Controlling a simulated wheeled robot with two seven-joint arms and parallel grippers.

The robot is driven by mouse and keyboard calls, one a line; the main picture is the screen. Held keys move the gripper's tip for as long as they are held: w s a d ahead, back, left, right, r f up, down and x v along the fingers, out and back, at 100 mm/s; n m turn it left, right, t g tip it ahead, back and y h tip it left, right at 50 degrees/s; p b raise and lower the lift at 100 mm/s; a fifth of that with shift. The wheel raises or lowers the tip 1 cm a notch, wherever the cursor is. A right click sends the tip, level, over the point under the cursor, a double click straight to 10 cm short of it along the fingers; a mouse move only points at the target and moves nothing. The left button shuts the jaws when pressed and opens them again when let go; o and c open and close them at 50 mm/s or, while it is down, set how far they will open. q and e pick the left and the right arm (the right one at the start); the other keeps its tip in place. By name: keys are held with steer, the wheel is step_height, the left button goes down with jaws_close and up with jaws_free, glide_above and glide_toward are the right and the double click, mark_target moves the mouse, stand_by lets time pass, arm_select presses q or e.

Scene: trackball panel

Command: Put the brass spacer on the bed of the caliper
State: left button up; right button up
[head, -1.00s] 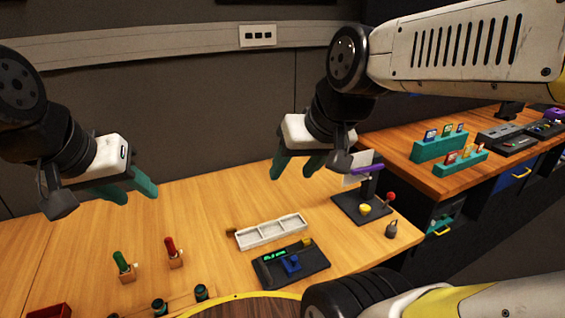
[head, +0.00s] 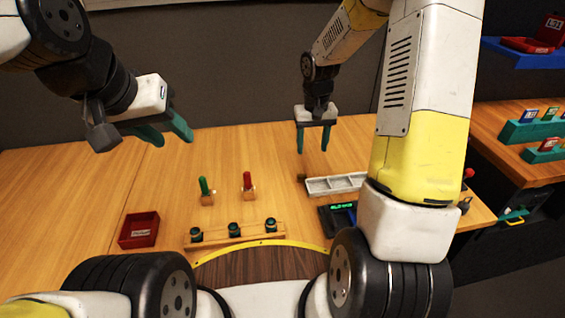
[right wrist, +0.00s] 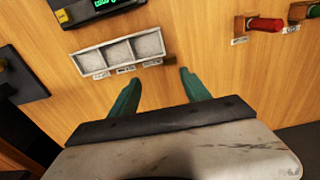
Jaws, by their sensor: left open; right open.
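The caliper (head: 342,214) is a black device with a green display, partly hidden behind my right arm in the head view. In the right wrist view its display end shows at the top edge (right wrist: 97,10), with a yellow patch at its left corner. I cannot pick out the brass spacer for certain; a small brown block (head: 301,177) sits at the left end of the grey tray. My right gripper (head: 312,150) is open and empty, pointing down behind the tray's left end; its fingers also show in the right wrist view (right wrist: 159,76). My left gripper (head: 174,141) is open and empty, above the table at left.
The grey compartment tray (head: 335,185) lies behind the caliper and looks empty in the right wrist view. Green (head: 204,186) and red (head: 248,181) handles stand mid-table. A wooden rack (head: 234,234) and red bin (head: 139,230) are nearer. The table's back left is clear.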

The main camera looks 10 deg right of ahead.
glide_above(302, 175)
steer(key=shift+g, duration=0.3)
steer(key=f, duration=0.5)
steer(key=shift+s+d+f, duration=0.15)
steer(key=shift+s+f, duration=0.05)
steer(key=f, duration=0.7)
steer(key=shift+w+a+f, duration=0.15)
steer(key=shift+a+f, duration=0.05)
steer(key=shift+f, duration=0.15)
steer(key=shift+c, duration=0.3)
jaws_close()
steer(key=shift+r, duration=0.1)
